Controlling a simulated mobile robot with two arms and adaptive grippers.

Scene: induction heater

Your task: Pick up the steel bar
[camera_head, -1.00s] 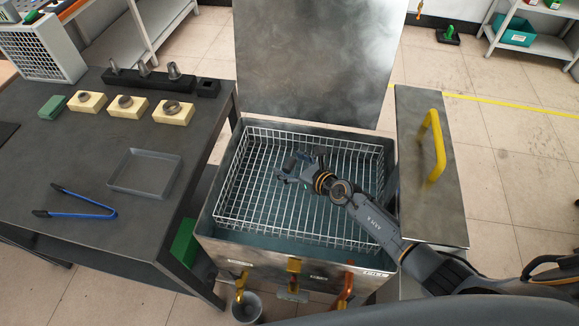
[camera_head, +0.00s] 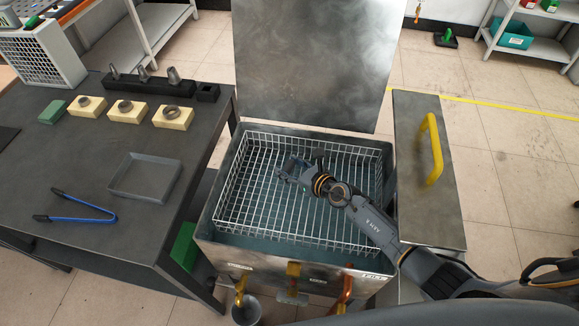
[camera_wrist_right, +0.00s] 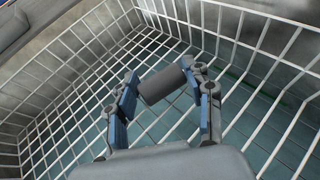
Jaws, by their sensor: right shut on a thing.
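The steel bar (camera_wrist_right: 162,84) is a short dark grey cylinder. It sits between the two fingers of my right gripper (camera_wrist_right: 165,92) in the right wrist view, with the fingers shut on it from both sides. In the head view my right gripper (camera_head: 288,170) is inside the wire basket (camera_head: 232,192), and the bar is too small and dark there to make out clearly. The basket's wire floor shows below the bar in the wrist view. My left gripper is not in view.
The basket sits in an open metal tank (camera_head: 222,231) with its lid (camera_head: 310,65) raised behind. A panel with a yellow handle (camera_head: 434,150) is at right. The left table (camera_head: 60,165) holds a grey tray (camera_head: 145,190), blue tongs (camera_head: 75,218) and rings on cream blocks (camera_head: 126,113).

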